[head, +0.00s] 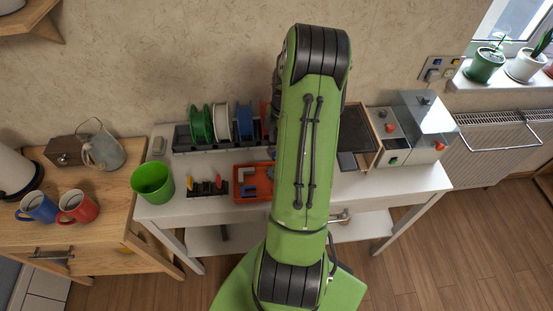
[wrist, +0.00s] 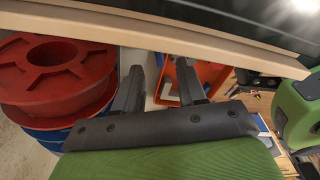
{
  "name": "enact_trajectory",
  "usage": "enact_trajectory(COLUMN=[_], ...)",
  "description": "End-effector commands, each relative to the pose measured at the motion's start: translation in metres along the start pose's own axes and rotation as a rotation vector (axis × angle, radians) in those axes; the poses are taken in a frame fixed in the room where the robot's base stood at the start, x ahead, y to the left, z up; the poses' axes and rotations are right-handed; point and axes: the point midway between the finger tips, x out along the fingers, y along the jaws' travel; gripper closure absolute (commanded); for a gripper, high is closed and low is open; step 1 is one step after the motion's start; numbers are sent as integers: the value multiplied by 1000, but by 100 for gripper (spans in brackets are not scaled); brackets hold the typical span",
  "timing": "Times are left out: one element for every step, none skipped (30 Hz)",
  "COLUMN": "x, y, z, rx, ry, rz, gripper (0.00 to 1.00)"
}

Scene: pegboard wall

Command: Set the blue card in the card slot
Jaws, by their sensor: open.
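My gripper (wrist: 160,78) shows in the wrist view with its two dark fingers apart and nothing held between them. In the head view my green arm hides it. I cannot clearly make out the blue card. A small blue patch shows in the orange tray (head: 240,182) in the head view, too small to identify. The tray, or a similar orange thing, also shows in the wrist view (wrist: 168,88), beyond the fingers. I cannot pick out the card slot; part of the table is hidden behind my arm.
A pale wooden frame edge (wrist: 150,36) crosses the wrist view close above the fingers. A red spool (wrist: 52,75) is left of them. On the white table (head: 425,182) stand a spool rack (head: 185,143), a green cup (head: 152,183) and grey boxes (head: 390,135).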

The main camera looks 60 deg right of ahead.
Motion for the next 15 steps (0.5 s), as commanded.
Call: enact_trajectory(x=[14, 19, 25, 29, 32, 34, 34, 34, 34, 33, 33, 33, 33, 33, 33], y=[0, 0, 0, 0, 0, 0, 0, 0, 1, 1, 1, 1, 1, 1, 1], z=[0, 1, 1, 1, 1, 1, 1, 1, 1, 1, 1, 1, 1, 1, 1], rx=[0, 1, 1, 1, 0, 0, 0, 1, 1, 1, 1, 1, 1, 1, 1], ry=[4, 4, 2, 3, 2, 1, 1, 0, 0, 0, 0, 0, 0, 0, 0], rz=[-3, -3, -2, -2, -1, 0, 0, 0, 0, 0, 0, 0, 0, 0, 0], gripper=[60, 60, 60, 60, 60, 60, 60, 60, 60, 60, 60, 60, 64, 69, 75])
